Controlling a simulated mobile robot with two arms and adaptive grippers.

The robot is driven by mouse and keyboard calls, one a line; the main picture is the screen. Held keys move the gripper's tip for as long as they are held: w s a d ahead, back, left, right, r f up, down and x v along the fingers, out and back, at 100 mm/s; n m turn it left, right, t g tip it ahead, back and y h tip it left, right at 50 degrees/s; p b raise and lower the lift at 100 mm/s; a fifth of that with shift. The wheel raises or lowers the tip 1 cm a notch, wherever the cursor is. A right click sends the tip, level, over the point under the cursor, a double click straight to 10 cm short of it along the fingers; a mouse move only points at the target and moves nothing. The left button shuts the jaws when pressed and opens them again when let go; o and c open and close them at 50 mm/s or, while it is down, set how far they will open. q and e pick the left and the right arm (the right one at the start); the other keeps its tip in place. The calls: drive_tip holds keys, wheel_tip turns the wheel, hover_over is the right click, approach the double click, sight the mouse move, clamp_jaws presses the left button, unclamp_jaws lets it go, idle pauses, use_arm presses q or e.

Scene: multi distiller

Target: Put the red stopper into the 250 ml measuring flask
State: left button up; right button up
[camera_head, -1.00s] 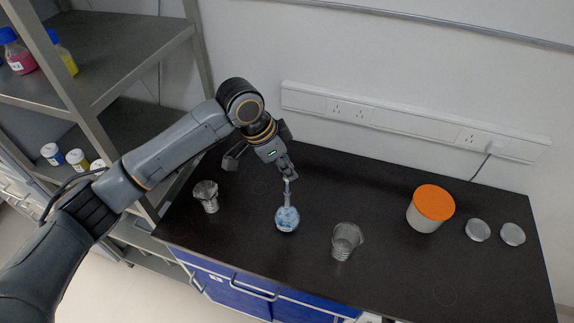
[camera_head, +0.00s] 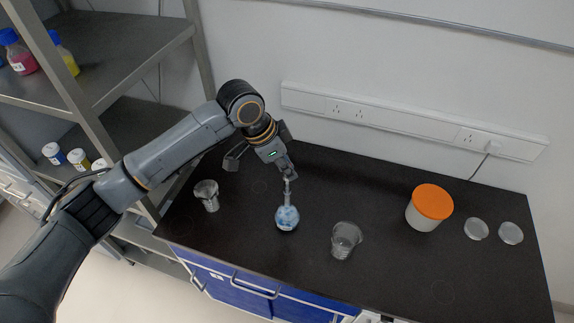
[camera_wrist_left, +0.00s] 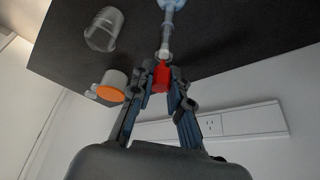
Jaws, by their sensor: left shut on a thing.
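The measuring flask (camera_head: 287,217), round with a long thin neck and blue markings, stands upright on the dark bench. Its neck also shows in the left wrist view (camera_wrist_left: 166,42). My left gripper (camera_head: 289,174) is right at the top of the neck. In the left wrist view my left gripper (camera_wrist_left: 162,78) is shut on the red stopper (camera_wrist_left: 161,75), which lines up with the flask's mouth and appears to touch it. How deep the stopper sits in the mouth is hidden. My right gripper is in neither view.
A glass vessel (camera_head: 207,197) stands left of the flask and a beaker (camera_head: 345,241) stands to its right. Farther right are a white jar with an orange lid (camera_head: 432,203) and two flat dishes (camera_head: 476,229). A shelf rack (camera_head: 118,54) stands at left.

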use_arm(q)
drive_tip(key=shift+f, duration=0.6)
drive_tip(key=o, duration=0.8)
drive_tip(key=v, duration=1.2)
